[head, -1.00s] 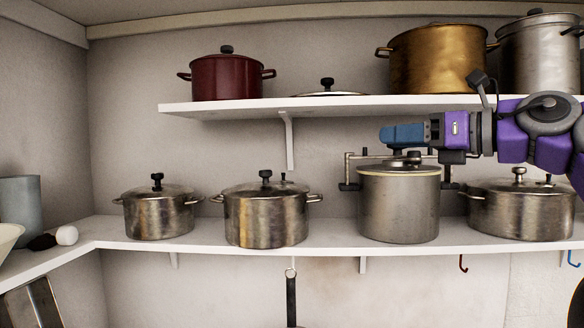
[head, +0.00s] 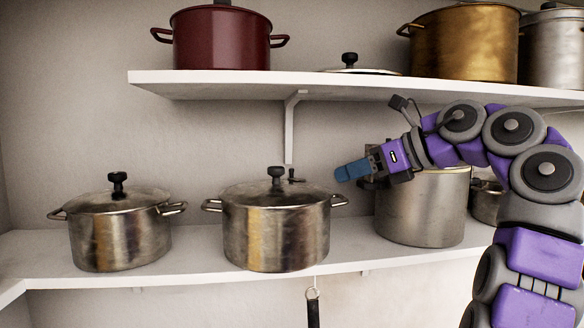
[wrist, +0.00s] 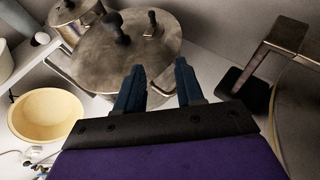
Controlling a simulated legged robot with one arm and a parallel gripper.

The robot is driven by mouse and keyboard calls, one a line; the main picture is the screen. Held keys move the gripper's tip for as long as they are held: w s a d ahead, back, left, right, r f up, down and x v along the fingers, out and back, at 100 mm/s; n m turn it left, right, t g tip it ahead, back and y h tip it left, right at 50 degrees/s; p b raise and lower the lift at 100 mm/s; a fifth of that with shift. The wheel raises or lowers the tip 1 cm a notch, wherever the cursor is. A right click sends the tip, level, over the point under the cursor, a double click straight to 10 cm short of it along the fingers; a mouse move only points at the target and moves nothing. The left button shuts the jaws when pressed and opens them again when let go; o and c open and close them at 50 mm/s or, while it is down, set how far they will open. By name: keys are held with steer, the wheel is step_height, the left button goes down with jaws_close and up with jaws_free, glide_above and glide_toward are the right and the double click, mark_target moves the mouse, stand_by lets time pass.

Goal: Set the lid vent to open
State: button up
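A steel pot (head: 275,235) with a metal lid stands on the lower shelf, in the middle of the head view. Its lid (wrist: 100,58) has a tall black knob (head: 277,178) and a small dark vent piece (head: 293,176) beside it. In the wrist view the vent piece (wrist: 151,20) stands upright on the lid, to the right of the knob (wrist: 115,26). I cannot tell its setting. My gripper (head: 342,172) is just right of this pot, near lid height. In the wrist view its blue fingers (wrist: 158,66) are apart and empty, pointing toward the lid.
A tall pot (head: 425,212) stands close behind my gripper on the right. Another lidded pot (head: 120,238) stands to the left. The upper shelf (head: 230,86) overhangs, with a red pot (head: 221,42) and brass pot (head: 465,45). The wrist view shows a yellow bowl (wrist: 45,115).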

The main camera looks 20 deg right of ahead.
mark_target(292, 174)
steer(key=w+a, duration=0.2)
steer(key=w, duration=0.1)
steer(key=w+a+p, duration=0.1)
steer(key=w+a, duration=0.1)
steer(key=w, duration=0.1)
steer(key=w+a, duration=0.2)
steer(key=w, duration=0.1)
steer(key=shift+w+a, duration=0.15)
steer(key=shift+w, duration=0.1)
steer(key=shift+w+a+f, duration=0.15)
steer(key=shift+w+f, duration=0.05)
steer(key=shift+w, duration=0.35)
jaws_close()
